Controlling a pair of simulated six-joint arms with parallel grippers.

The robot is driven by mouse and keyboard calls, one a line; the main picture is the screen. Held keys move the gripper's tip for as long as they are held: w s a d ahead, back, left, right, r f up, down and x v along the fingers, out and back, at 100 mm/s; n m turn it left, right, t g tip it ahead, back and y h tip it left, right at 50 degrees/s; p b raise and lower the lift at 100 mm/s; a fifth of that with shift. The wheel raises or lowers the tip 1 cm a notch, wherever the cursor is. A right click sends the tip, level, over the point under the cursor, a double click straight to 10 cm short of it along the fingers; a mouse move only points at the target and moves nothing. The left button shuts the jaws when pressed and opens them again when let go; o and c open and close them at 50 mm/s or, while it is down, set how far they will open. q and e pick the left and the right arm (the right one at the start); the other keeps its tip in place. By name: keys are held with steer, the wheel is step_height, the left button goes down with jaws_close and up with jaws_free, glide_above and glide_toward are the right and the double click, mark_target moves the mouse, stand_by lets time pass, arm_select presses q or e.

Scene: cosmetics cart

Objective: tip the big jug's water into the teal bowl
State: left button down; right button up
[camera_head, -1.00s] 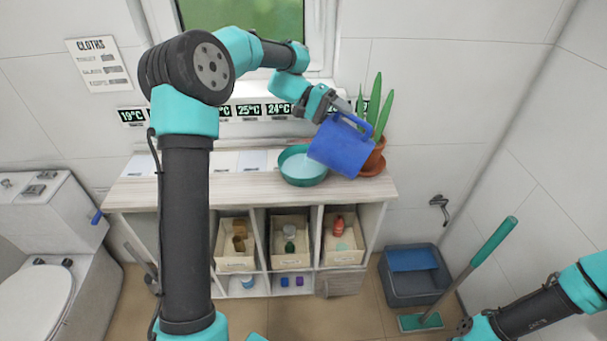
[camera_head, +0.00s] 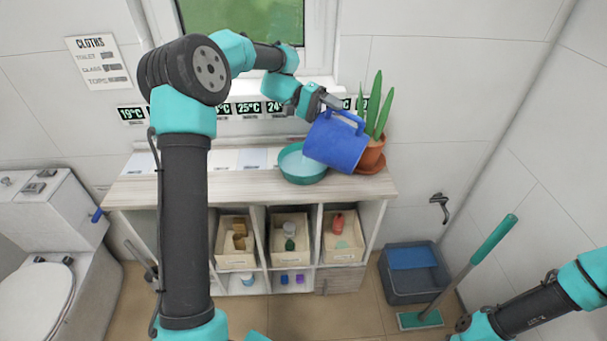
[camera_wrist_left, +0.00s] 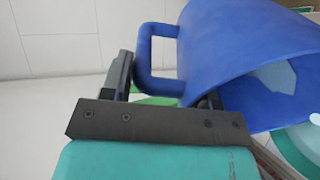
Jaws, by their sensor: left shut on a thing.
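The blue jug (camera_head: 335,144) is tilted, mouth down to the left, over the right side of the teal bowl (camera_head: 300,178). My left gripper (camera_head: 326,104) is shut on the jug's handle and holds it above the shelf top. In the left wrist view the jug (camera_wrist_left: 235,45) shows its open mouth, with a pale patch inside, and its handle sits at my left gripper (camera_wrist_left: 165,90). The bowl holds pale blue water. The bowl's edge (camera_wrist_left: 290,150) shows below the jug's mouth. Of my right arm only links show at the lower right; its gripper is out of view.
A potted plant (camera_head: 371,150) on a saucer stands right behind the jug, close to it. A grey bucket (camera_head: 415,285) and a mop (camera_head: 480,255) stand on the floor at right.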

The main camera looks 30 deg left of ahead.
mark_target(347, 116)
arm_select(q)
steer(key=shift+a+h, duration=0.3)
steer(key=shift+a, duration=0.65)
steer(key=d+y, duration=0.1)
steer(key=d, duration=0.1)
steer(key=d+y, duration=0.1)
steer(key=d, duration=0.1)
steer(key=d+y, duration=0.1)
steer(key=d, duration=0.1)
steer(key=shift+d+r, duration=0.15)
steer(key=shift+r, duration=0.1)
